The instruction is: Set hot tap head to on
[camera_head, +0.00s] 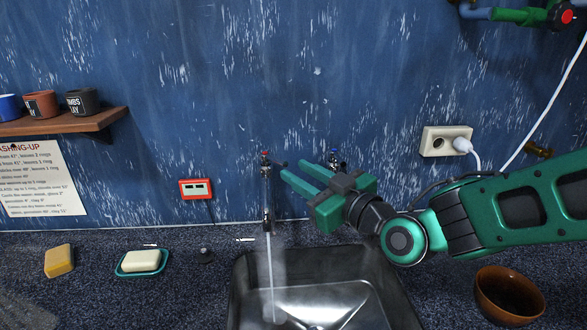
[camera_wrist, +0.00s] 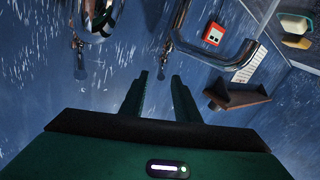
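The hot tap (camera_head: 266,188) has a red-marked head (camera_head: 265,155) with a small dark lever pointing right. A stream of water runs from its spout into the sink (camera_head: 238,290), with a faint haze around it. The cold tap's blue-marked head (camera_head: 335,158) shows just behind my gripper. My gripper (camera_head: 292,167) is open and empty, its fingertips just right of the hot tap's lever; I cannot tell whether they touch it. In the wrist view, the fingers (camera_wrist: 160,76) are apart with only wall between them. The hot tap's chrome pipe (camera_wrist: 215,57) shows above right there.
A red thermometer (camera_head: 196,189) hangs on the wall left of the tap. A soap dish (camera_head: 122,270), a yellow sponge (camera_head: 59,261) and a brown bowl (camera_head: 508,296) are on the counter. A shelf (camera_head: 97,121) with cups is at left, a socket (camera_head: 435,140) at right.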

